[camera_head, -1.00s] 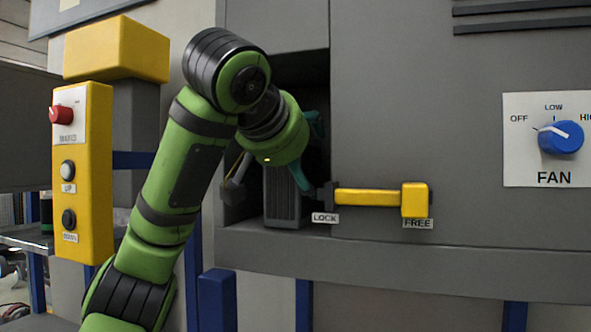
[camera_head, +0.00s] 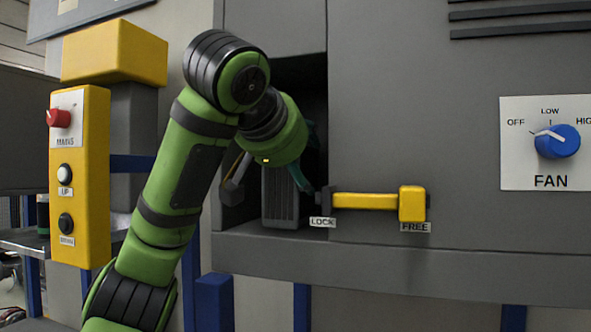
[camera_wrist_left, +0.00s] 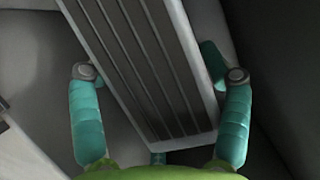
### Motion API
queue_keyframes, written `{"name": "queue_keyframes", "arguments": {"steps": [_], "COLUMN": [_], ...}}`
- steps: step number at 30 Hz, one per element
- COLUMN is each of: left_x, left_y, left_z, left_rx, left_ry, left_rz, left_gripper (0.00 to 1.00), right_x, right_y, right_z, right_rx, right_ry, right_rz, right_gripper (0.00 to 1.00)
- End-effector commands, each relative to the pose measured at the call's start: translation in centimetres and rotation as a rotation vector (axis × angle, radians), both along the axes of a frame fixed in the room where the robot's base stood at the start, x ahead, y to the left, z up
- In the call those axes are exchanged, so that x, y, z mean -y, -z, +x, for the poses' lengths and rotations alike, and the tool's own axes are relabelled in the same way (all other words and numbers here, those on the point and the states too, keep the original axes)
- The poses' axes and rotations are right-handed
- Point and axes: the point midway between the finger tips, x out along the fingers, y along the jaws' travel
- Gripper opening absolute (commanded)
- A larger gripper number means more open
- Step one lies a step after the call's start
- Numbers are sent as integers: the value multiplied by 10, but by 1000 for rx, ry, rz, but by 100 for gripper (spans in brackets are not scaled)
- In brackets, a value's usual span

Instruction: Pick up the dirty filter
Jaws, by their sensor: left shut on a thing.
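The dirty filter (camera_head: 281,198) is a grey, upright block with vertical pleats, standing inside the dark opening of the grey machine. In the left wrist view the filter (camera_wrist_left: 140,65) has a pale frame and dark pleats, and runs tilted between the two teal fingers. My left gripper (camera_wrist_left: 152,75) is shut on it, one finger on each side. In the head view my green wrist hides the filter's top, and a teal finger of the left gripper (camera_head: 300,176) shows at its right. My right gripper is not in view.
A yellow latch handle (camera_head: 365,201) lies between LOCK and FREE labels, just right of the opening. A yellow button post (camera_head: 80,180) stands at the left. A blue fan knob (camera_head: 558,142) is at the far right. A ledge (camera_head: 400,262) runs below the opening.

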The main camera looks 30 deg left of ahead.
Motion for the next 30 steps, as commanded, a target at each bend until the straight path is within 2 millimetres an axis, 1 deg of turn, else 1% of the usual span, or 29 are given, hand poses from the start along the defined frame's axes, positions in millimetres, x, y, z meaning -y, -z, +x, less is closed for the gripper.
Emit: {"name": "queue_keyframes", "arguments": {"steps": [4,7,8,9,14,18,24,30], "left_x": [1,2,2,3,10,18,29,37], "left_y": [-14,-29,-30,-27,-25,-25,-26,-28], "left_z": [-1,-1,-5,-14,-49,-81,-125,-157], "left_rx": [5,6,8,13,13,11,10,7], "left_ry": [2,2,1,-1,-3,-3,-3,-2], "left_rz": [-3,-4,-1,3,2,0,-2,-1], "left_gripper": [36,36,36,36,36,36,36,36], "right_x": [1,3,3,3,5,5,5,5], "right_y": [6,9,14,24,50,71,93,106], "right_z": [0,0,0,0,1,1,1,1], "right_rx": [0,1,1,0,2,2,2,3], "right_ry": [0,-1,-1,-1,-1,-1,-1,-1], "right_rz": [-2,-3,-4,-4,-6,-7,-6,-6], "right_gripper": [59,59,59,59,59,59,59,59]}}
